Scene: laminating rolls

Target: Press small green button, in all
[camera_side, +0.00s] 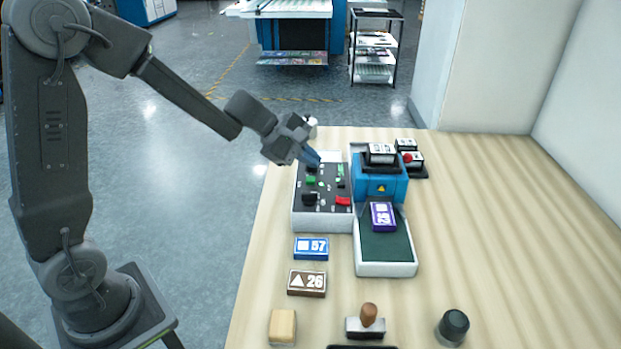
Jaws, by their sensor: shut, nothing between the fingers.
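A control panel (327,216) with a dark top and pale sides stands on the wooden table. A green button (311,181) sits on its left half. A smaller green patch (340,169) shows near its far right; I cannot tell its exact form. My gripper (312,161) is shut and empty, pointing down at the far left part of the panel. Its tip is beyond the left green button, near a dark control there. I cannot tell whether the tip touches the panel.
A red switch (343,201) and a black knob (310,199) sit nearer on the panel. A blue machine (381,185) stands to its right, with a purple card (383,216) on its green bed (385,249). Two cards, a stamp (368,322) and other small items lie in front.

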